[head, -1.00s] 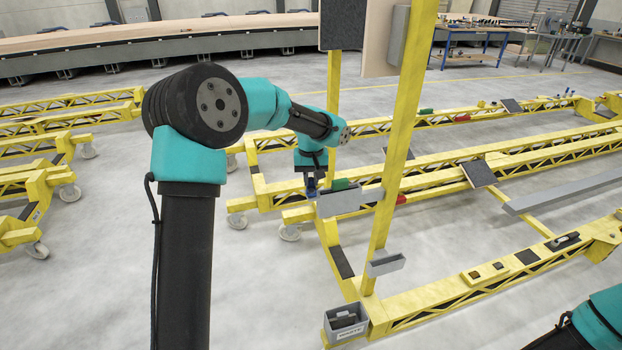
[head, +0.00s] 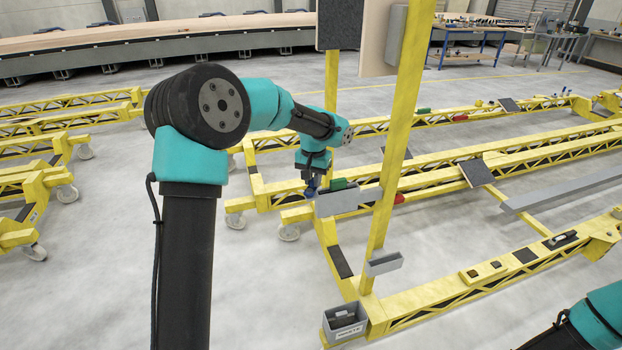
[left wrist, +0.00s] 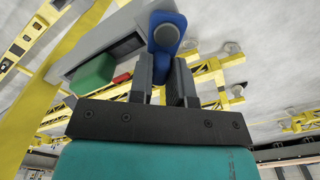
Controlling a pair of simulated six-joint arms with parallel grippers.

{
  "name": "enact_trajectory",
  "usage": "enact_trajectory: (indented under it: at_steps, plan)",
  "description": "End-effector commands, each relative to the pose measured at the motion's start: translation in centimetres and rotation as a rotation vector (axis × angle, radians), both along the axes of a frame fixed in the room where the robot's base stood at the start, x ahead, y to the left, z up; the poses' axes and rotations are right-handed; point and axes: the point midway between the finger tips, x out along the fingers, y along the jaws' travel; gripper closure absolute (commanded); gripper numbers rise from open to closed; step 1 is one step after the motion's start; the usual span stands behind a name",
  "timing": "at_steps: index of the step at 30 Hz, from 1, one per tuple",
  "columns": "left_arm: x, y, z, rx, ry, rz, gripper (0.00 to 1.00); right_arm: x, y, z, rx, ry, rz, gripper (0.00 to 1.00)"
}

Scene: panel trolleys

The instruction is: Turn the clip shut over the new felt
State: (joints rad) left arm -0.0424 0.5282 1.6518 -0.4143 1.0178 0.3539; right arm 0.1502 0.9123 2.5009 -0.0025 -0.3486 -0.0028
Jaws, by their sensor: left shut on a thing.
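My left gripper (head: 311,188) is at the left end of a grey holder (head: 337,203) on the yellow trolley. In the left wrist view its two fingers (left wrist: 163,75) are shut on the blue clip (left wrist: 165,33), which has a rounded end. The clip sits against the edge of the grey holder (left wrist: 78,55). A dark patch (left wrist: 127,46) in the holder, which looks like the felt, lies beside the clip. I cannot tell whether the clip overlaps it. My right gripper is out of view; only part of that arm shows at lower right.
A green block (head: 339,184) is beside the holder, close to my gripper. A yellow upright post (head: 400,140) stands just right of it. A grey bin (head: 345,324) and a small grey tray (head: 384,263) are lower down.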

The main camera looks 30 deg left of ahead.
Motion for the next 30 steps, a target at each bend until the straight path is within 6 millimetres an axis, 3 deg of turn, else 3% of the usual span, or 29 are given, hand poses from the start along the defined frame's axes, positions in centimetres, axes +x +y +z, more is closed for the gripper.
enact_trajectory:
  at_steps: [21, 30]
  plan:
    - [-0.5, -1.9, 0.1, 0.000, -0.003, -0.668, 1.00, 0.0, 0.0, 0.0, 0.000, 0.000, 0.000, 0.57]
    - [-0.8, -2.3, 0.1, 0.000, -0.002, -0.845, 1.00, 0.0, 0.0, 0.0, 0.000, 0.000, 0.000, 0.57]
